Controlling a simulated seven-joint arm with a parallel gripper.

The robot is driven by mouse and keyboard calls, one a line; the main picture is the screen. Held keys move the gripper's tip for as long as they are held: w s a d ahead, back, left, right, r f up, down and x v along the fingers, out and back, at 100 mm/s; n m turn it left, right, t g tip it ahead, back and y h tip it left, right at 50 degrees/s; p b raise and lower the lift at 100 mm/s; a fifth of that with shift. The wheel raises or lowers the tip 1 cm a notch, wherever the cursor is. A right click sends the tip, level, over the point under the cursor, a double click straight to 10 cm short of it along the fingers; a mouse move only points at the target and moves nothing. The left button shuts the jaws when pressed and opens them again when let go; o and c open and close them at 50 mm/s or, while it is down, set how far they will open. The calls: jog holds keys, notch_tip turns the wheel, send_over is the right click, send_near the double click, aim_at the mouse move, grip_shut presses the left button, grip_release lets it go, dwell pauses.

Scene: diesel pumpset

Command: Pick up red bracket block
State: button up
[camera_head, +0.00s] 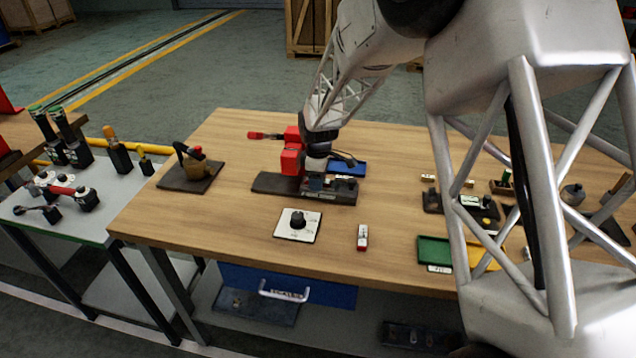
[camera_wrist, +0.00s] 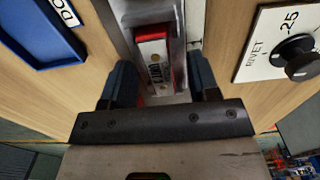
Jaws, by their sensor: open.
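In the wrist view, a red block with a pale labelled plate (camera_wrist: 153,58) sits in a grey metal channel, between and beyond my finger tips; it appears to be the red bracket block. My gripper (camera_wrist: 162,80) is open, one dark finger on each side of the channel. I cannot tell whether the fingers touch the block. In the head view, my gripper (camera_head: 318,168) is low over a dark fixture base (camera_head: 275,184). Red fixture parts (camera_head: 291,160) stand just left of it. The block is not clearly distinguishable in the head view.
A blue tray (camera_head: 348,168) lies behind the fixture, and a dial plate (camera_head: 298,225) lies in front. A small red and white block (camera_head: 362,237) lies right of the dial. A green tray (camera_head: 434,252) is farther right. A brown clamp device (camera_head: 196,162) stands left.

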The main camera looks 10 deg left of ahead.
grip_shut()
dwell(0.4)
jog(key=shift+r, duration=0.15)
jog(key=shift+r, duration=0.45)
notch_tip(320, 180, up, 3)
jog(key=shift+s+f, duration=0.15)
jog(key=shift+f, duration=0.05)
jog(key=s+d, duration=0.3)
jog(key=s, duration=0.4)
jog(key=s+d+r, duration=0.1)
jog(key=s+d, duration=0.2)
jog(key=s, duration=0.4)
jog(key=shift+d+r, duration=0.15)
jog(key=shift+d, duration=0.2)
jog(key=shift+s, duration=0.1)
